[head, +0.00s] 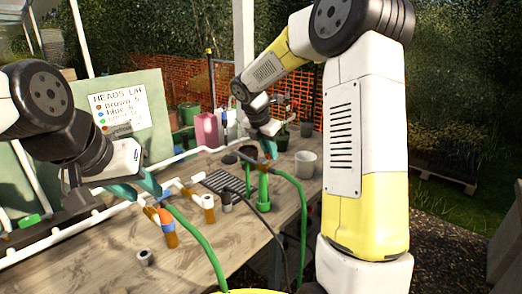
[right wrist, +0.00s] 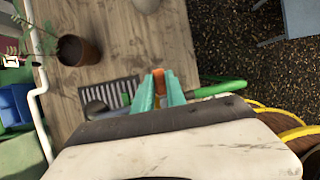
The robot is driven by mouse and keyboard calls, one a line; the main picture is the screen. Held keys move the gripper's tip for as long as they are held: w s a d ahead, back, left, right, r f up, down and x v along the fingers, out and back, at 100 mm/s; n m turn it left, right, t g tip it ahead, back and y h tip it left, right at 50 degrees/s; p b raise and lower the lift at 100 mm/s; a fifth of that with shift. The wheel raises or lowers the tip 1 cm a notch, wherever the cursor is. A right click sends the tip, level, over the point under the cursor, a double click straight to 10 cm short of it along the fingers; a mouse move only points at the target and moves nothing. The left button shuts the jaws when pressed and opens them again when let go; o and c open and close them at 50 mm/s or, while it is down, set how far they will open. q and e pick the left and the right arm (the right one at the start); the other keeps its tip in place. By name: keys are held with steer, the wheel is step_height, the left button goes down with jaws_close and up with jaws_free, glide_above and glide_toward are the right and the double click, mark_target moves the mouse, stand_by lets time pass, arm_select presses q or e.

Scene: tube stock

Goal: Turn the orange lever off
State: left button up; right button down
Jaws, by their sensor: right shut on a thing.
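My right gripper (head: 268,149) is shut on the orange lever (right wrist: 159,79), which shows between its teal fingertips in the right wrist view. In the head view a bit of orange shows at those fingertips, above an upright green tube (head: 263,188). Most of the lever is hidden by the fingers. My left gripper (head: 140,188) has its teal fingers spread over the white pipework. I cannot tell whether the left fingers touch anything.
Green hoses (head: 303,220) loop near my right gripper. A white cup (head: 305,165), a black grille (head: 222,181) and a small grey ring (head: 145,258) are on the wooden table (head: 110,265). A board with a written sign (head: 119,109) stands behind. The table's front is mostly clear.

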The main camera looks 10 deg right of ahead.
steer(key=shift+m, duration=0.3)
steer(key=shift+s+a+m+g+y, duration=0.1)
steer(key=shift+s+m+g, duration=0.8)
steer(key=shift+m, duration=1.95)
steer(key=shift+s+m+g+y, duration=0.1)
steer(key=shift+s+m+g, duration=0.35)
steer(key=shift+m+g, duration=1.55)
steer(key=shift+s+a+m+g+y, duration=0.15)
steer(key=shift+s+m, duration=0.55)
steer(key=shift+m, duration=2.95)
steer(key=c, duration=1.4)
jaws_free()
steer(key=shift+o, duration=0.2)
steer(key=shift+r, duration=0.1)
